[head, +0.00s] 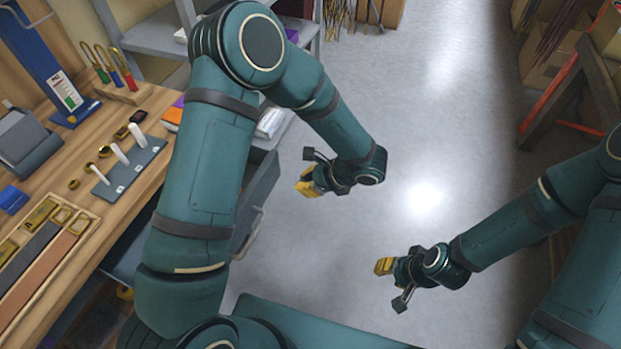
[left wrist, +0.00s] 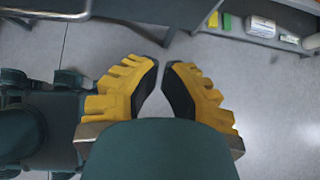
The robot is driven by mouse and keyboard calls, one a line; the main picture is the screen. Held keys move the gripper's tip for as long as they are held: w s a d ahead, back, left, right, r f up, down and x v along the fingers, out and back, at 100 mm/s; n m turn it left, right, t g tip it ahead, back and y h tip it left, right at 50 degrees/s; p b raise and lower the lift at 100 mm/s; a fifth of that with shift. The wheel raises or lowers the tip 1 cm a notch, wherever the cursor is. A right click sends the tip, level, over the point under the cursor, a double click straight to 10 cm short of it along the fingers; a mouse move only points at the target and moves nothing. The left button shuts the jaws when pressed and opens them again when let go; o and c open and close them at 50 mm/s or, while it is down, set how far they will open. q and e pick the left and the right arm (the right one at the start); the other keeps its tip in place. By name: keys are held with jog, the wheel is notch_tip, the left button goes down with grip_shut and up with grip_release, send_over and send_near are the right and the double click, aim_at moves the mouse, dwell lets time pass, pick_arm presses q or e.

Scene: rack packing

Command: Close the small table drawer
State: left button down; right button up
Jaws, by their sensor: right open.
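The small table drawer (head: 262,184) is dark grey and shows beside the workbench in the head view, partly hidden behind my left arm. It stands pulled out from the bench, with its handle facing right toward the aisle. The handle (left wrist: 48,13) also shows at the top left of the left wrist view. My left gripper (head: 302,186) is to the right of the drawer, apart from it. Its yellow fingers (left wrist: 160,66) hold nothing, with a narrow gap between the tips. My right gripper (head: 386,280) is open and empty over the floor, further right.
A wooden frame and boxes are at the right. The middle floor is clear.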

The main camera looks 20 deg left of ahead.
aim_at(270, 184)
pick_arm(q)
jog(key=a+f, duration=0.1)
jog(key=a, duration=0.1)
jog(key=a+f, duration=0.1)
jog(key=a, duration=0.1)
jog(key=a+f+b, duration=0.1)
jog(key=a+f, duration=0.1)
jog(key=a, duration=0.1)
jog(key=shift+w, duration=0.25)
jog(key=shift+a, duration=0.45)
pick_arm(e)
jog(key=shift+w+f, duration=0.2)
jog(key=shift+f, duration=0.4)
